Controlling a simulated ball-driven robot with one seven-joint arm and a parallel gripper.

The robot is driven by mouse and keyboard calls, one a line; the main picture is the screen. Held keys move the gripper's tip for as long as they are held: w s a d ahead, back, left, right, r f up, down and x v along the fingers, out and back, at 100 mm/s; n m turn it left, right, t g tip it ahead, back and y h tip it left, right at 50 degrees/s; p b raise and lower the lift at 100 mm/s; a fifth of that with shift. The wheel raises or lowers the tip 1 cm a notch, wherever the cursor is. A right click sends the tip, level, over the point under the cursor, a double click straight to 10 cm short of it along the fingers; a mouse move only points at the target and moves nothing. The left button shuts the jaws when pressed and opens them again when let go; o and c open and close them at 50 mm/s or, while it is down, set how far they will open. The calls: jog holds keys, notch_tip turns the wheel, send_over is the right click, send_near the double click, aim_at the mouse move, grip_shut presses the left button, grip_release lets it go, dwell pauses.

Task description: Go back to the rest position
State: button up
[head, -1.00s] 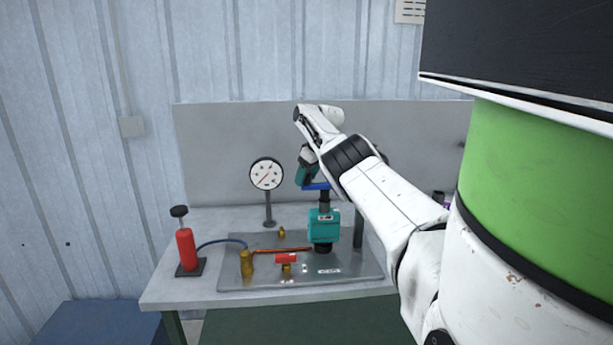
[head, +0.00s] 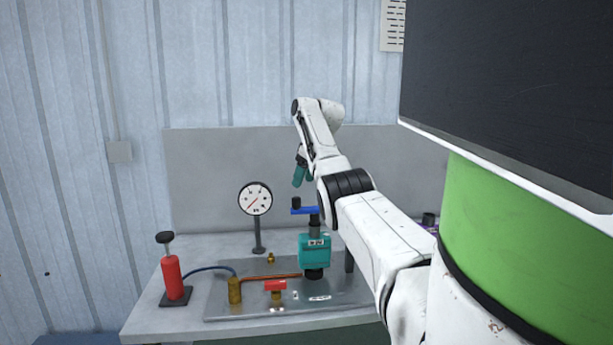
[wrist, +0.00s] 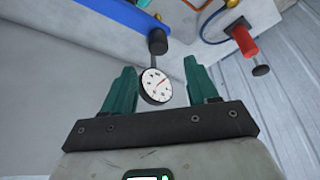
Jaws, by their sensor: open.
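My gripper (head: 302,172) is raised above the bench in the head view, up and left of the blue lever (head: 305,210) on the teal valve body (head: 314,251). In the wrist view the two teal fingers of my gripper (wrist: 161,85) stand wide apart with nothing between them. The round white gauge (wrist: 155,86) shows behind the gap. A blue bar (wrist: 118,14) shows at the top of that view, apart from the fingers. My arm hides part of the bench's right side in the head view.
The gauge (head: 255,199) stands on a post at the back of the bench (head: 150,321). A red hand pump (head: 172,279) is at the left, joined by a blue hose to a brass fitting (head: 235,291). A red-handled valve (head: 275,287) sits at the front. A grey panel (head: 215,155) stands behind.

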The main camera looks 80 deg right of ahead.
jog(key=shift+v, duration=0.95)
